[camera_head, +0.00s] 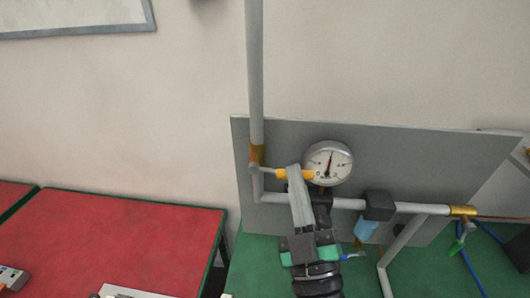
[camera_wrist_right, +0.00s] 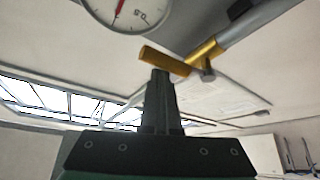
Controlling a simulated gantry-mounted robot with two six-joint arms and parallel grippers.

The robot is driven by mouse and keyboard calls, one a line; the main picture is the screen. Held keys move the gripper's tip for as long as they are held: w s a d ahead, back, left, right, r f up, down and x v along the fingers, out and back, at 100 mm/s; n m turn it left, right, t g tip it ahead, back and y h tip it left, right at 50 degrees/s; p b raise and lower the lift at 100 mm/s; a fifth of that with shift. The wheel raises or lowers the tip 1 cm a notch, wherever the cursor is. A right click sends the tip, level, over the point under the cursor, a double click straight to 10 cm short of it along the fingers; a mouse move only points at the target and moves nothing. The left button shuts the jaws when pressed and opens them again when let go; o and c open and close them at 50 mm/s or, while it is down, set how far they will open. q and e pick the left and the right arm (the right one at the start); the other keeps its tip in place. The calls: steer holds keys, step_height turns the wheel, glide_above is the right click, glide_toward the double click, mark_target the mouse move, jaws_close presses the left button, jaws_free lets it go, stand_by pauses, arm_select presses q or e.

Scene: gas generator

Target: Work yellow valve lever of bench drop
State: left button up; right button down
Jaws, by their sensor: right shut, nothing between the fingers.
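The yellow valve lever (camera_head: 294,174) is on the thin pipe left of the gauge on the grey panel. In the right wrist view the lever (camera_wrist_right: 163,60) runs slantwise from a yellow fitting (camera_wrist_right: 206,50) on the grey pipe. My right gripper (camera_head: 318,190) reaches up from below, near the lever and under the gauge. In its wrist view the fingers (camera_wrist_right: 160,74) are shut together and empty, with their tips at the lever's lower edge. I cannot tell whether they touch it. My left gripper is not in view.
A round pressure gauge (camera_head: 328,163) sits just above the gripper. A green bench (camera_head: 250,262) lies below, and a red-topped table (camera_head: 130,240) stands left.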

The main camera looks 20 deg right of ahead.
steer(key=shift+f, duration=0.2)
stand_by(0.4)
steer(key=shift+r, duration=0.1)
step_height(320, 180, up, 4)
steer(key=p, duration=0.4)
steer(key=s+a+f+b, duration=0.4)
steer(key=s+f, duration=0.1)
steer(key=s, duration=0.3)
steer(key=shift+a+f, duration=0.15)
steer(key=shift+a, duration=0.2)
